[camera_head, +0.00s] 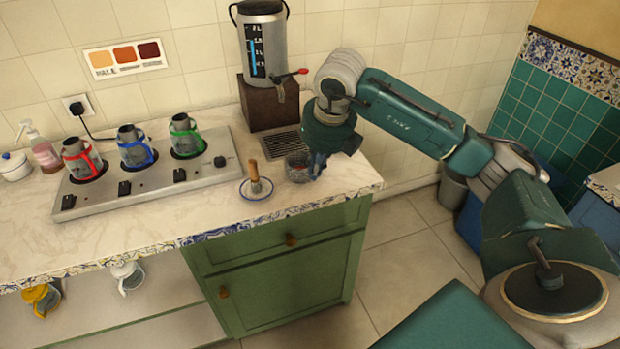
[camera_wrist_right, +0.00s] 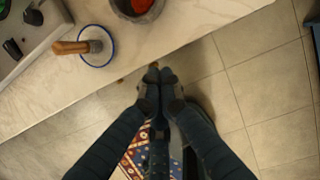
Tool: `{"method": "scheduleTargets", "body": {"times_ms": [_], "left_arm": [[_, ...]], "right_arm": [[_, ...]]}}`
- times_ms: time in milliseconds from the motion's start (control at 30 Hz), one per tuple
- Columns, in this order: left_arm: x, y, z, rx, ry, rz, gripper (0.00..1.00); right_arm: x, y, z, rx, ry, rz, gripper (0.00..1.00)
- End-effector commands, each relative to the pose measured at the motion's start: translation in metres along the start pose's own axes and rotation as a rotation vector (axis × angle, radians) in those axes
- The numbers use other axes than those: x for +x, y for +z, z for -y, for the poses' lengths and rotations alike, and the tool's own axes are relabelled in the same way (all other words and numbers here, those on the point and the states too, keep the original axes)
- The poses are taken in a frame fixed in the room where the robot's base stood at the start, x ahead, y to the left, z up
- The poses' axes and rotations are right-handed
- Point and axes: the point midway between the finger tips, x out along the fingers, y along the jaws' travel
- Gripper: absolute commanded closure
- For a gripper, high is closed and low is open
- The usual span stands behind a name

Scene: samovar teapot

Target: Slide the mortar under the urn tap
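The mortar (camera_head: 298,168), a grey bowl with something red in it, stands on the counter near its right end. Its lower part shows at the top of the right wrist view (camera_wrist_right: 138,9). The urn (camera_head: 264,45) stands on a dark brown block at the back; its tap (camera_head: 280,92), with a red handle, points forward above a dark slotted grate (camera_head: 283,143). The mortar is in front of the grate. My right gripper (camera_head: 316,172) points down just right of the mortar. Its fingertips are together and empty in the right wrist view (camera_wrist_right: 160,73). My left gripper is out of view.
A pestle (camera_head: 254,172) with a wooden handle stands on a blue-rimmed saucer (camera_head: 257,196) left of the mortar. A metal warmer (camera_head: 140,184) with three pots is farther left. The counter's front edge (camera_head: 280,217) is close to the saucer.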

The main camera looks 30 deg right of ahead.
Motion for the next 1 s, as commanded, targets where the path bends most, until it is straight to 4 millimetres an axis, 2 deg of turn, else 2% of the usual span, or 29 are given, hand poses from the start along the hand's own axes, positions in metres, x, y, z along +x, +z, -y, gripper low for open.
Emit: {"method": "scheduleTargets", "body": {"times_ms": [100, 267, 633, 700, 800, 1000], "left_arm": [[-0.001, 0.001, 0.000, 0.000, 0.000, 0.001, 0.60], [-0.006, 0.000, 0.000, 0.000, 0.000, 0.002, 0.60], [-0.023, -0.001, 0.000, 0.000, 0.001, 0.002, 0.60], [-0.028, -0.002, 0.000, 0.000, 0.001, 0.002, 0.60], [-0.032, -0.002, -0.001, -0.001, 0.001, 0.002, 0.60], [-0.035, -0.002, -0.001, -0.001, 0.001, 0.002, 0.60]], "right_arm": [[0.000, 0.002, 0.013, 0.015, -0.042, 0.000, 1.00], [0.020, 0.000, 0.014, 0.015, -0.042, -0.005, 1.00], [0.099, 0.000, 0.015, 0.013, -0.037, -0.005, 1.00], [0.097, 0.015, 0.015, 0.015, -0.036, 0.001, 1.00], [0.102, 0.026, 0.015, 0.014, -0.035, 0.000, 1.00], [0.107, 0.037, 0.015, 0.012, -0.036, 0.000, 1.00]]}}
